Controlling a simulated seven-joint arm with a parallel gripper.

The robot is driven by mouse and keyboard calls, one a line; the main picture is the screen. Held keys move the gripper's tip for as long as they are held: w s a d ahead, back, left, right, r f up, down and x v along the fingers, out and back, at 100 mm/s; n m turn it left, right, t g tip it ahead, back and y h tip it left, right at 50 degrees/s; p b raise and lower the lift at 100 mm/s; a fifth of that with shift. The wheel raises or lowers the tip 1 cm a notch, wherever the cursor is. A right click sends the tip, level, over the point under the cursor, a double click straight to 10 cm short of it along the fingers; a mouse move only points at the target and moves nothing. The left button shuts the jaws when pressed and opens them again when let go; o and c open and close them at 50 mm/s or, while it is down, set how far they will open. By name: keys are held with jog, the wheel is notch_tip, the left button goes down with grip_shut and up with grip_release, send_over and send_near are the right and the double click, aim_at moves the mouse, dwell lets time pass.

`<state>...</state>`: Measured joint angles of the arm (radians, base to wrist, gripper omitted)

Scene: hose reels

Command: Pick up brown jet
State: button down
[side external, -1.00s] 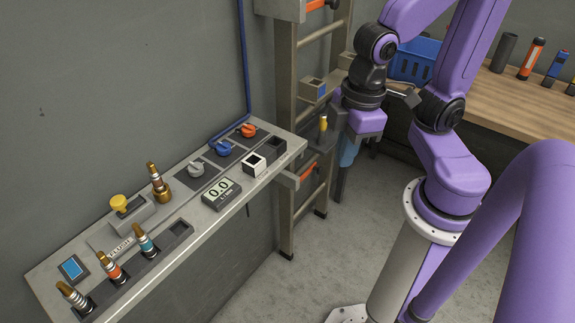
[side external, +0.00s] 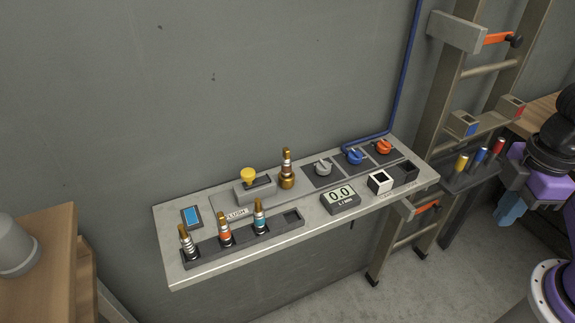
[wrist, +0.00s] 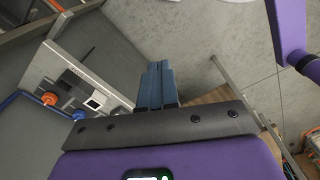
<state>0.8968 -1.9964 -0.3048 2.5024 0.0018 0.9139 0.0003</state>
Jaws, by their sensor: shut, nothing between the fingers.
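Several jets stand on the grey wall shelf in the side external view. A jet with a brown band (side external: 287,156) stands upright in a brass-coloured base (side external: 287,182) behind the row. In the front rack stand a white-banded jet (side external: 187,242), an orange-banded jet (side external: 225,231) and a blue-banded jet (side external: 259,217), all upright. My gripper (side external: 508,212) is at the right edge, well right of the shelf and apart from every jet. Its blue fingers are together and empty; they also show in the wrist view (wrist: 157,68). No jet can be made out in the wrist view.
The shelf (side external: 190,272) also holds a yellow knob (side external: 249,175), a gauge (side external: 341,200) and several valves. A ladder-like frame (side external: 440,110) and a rack of coloured handles (side external: 475,172) stand between shelf and gripper. The rack's right end slot (side external: 293,216) is empty.

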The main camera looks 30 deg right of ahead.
jog(key=c, duration=1.1)
grip_release()
